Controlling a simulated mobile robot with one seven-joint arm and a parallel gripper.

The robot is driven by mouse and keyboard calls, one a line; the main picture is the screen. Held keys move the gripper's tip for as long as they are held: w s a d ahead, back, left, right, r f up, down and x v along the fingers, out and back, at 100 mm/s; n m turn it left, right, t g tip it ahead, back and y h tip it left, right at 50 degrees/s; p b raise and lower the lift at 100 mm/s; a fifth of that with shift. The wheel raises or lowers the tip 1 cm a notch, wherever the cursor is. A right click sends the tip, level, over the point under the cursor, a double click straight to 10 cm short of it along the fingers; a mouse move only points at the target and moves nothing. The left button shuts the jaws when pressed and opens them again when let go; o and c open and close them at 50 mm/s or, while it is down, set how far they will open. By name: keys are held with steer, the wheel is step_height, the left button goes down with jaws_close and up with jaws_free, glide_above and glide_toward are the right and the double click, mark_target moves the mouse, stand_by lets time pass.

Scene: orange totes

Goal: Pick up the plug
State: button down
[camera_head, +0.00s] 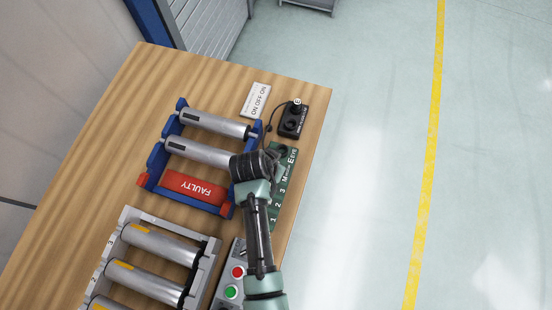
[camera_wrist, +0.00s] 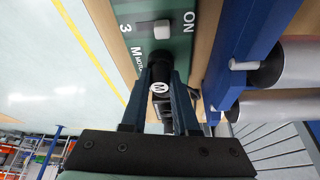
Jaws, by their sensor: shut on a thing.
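In the wrist view a black plug (camera_wrist: 160,72) with a white round M label sits between the two blue-grey fingers of my gripper (camera_wrist: 160,100). The fingers are shut on it. The plug is over the green panel (camera_wrist: 183,52), beside the MOTOR lettering; I cannot tell whether it is still seated there.
A black socket block (camera_head: 293,124) with a cabled plug stands behind the panel. A blue rack (camera_head: 158,156) with metal rollers and a red FAULTY sign lies left. A grey rack (camera_head: 210,255) and button box (camera_head: 226,275) are in front. The table (camera_head: 316,105) ends at right.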

steer(key=shift+r, duration=0.1)
step_height(320, 180, up, 10)
steer(key=b, duration=0.1)
stand_by(0.5)
stand_by(0.4)
